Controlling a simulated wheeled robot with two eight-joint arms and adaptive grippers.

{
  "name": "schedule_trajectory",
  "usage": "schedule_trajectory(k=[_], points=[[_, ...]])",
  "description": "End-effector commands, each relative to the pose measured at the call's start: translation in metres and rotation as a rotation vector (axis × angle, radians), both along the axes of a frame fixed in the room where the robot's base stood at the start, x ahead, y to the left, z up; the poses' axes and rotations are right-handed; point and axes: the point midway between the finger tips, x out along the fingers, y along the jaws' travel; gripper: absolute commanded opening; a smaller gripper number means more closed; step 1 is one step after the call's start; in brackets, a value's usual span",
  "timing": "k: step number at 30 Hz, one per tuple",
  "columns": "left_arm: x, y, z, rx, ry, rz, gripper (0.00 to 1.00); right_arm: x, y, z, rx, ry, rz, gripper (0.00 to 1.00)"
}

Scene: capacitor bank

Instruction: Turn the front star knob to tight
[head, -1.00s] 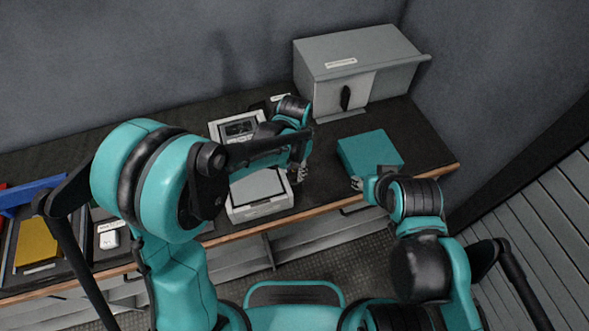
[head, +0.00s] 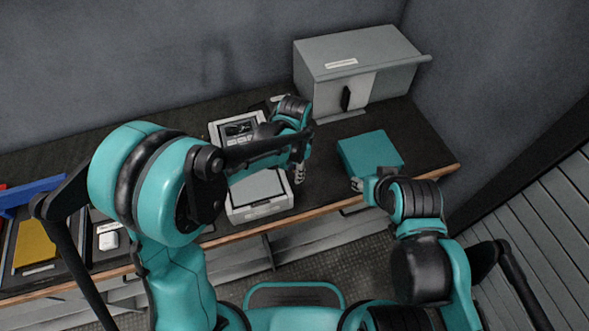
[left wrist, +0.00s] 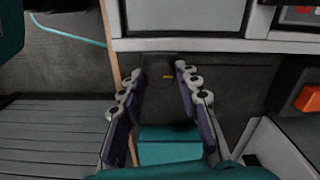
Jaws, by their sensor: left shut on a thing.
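In the head view my left gripper (head: 299,174) points down at the right side of the grey device (head: 262,208) with a screen, and the knob is hidden there. My right gripper (head: 359,185) is at the front edge of the teal box (head: 370,152); its jaws are too small to read.
A large grey cabinet (head: 348,62) with a black handle stands at the back right. Trays with a yellow piece (head: 37,243) and a white piece (head: 108,241) lie at the left. The teal box stands close to the right of the left gripper.

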Motion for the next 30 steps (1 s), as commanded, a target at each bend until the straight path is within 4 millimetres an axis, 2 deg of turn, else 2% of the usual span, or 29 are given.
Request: schedule_trajectory(k=[3,4,6,15,19,23,30], points=[[0.0,0.0,0.0,0.0,0.0,-0.001,0.04,0.0,0.0,0.0,0.0,0.0,0.0,0.4],[0.0,0.0,0.0,0.0,0.0,-0.001,0.35,0.0,0.0,0.0,0.0,0.0,0.0,0.4],[0.0,0.0,0.0,0.0,0.0,-0.001,0.53,0.0,0.0,0.0,0.0,0.0,0.0,0.4],[0.0,0.0,0.001,0.0,0.0,0.0,0.53,0.0,0.0,0.0,0.0,0.0,0.0,0.4],[0.0,0.0,0.01,0.0,0.0,0.001,0.53,0.0,0.0,0.0,0.0,0.0,0.0,0.4],[-0.001,0.0,0.033,0.0,0.0,0.001,0.53,0.0,0.0,0.0,0.0,0.0,0.0,0.4],[0.0,0.0,0.086,0.0,0.0,0.0,0.53,0.0,0.0,0.0,0.0,0.0,0.0,0.4]])
